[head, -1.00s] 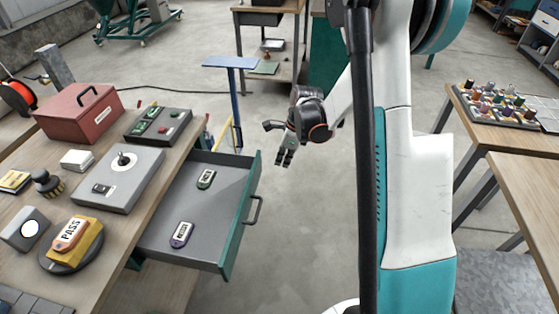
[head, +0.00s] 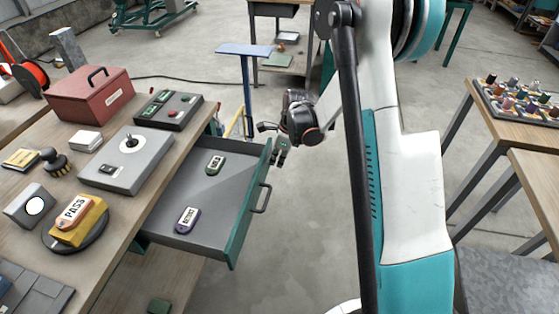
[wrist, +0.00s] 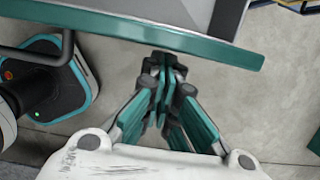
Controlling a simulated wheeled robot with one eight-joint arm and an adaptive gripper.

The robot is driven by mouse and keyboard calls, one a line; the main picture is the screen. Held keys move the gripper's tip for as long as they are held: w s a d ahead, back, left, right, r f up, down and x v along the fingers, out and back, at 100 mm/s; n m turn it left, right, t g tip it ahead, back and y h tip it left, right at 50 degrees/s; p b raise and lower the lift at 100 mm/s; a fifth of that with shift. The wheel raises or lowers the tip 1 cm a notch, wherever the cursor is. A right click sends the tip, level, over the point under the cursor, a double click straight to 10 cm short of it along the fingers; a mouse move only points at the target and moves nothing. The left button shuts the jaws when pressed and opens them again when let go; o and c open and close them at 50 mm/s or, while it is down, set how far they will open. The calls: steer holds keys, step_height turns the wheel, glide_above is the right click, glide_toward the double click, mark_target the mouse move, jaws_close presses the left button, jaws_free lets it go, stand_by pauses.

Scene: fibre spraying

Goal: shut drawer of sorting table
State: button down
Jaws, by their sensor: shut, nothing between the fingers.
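The drawer (head: 198,190) of the sorting table (head: 112,230) is pulled out to the right. Its front is green with a dark bar handle (head: 262,198). Two labelled tags lie inside, one green-edged (head: 215,164) and one purple-edged (head: 187,218). My gripper (head: 282,158) is just right of the far end of the drawer front, beyond the handle. In the wrist view my gripper (wrist: 163,75) is shut and empty, its tips close to the green drawer front (wrist: 130,30). I cannot tell whether they touch it. The handle shows at the left in the wrist view (wrist: 35,55).
The table top carries a red box (head: 88,92), a grey joystick box (head: 126,160), a button panel (head: 168,110) and a yellow PASS block (head: 76,220). A blue-topped stand (head: 244,50) is behind the drawer. Another table (head: 520,130) with spools is right.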

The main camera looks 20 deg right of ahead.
steer(key=shift+a, duration=0.1)
steer(key=w+a, duration=0.4)
steer(key=a, duration=0.2)
steer(key=w+a, duration=0.4)
steer(key=a, duration=0.2)
steer(key=w+a, duration=0.5)
steer(key=a, duration=0.1)
steer(key=shift+w, duration=0.1)
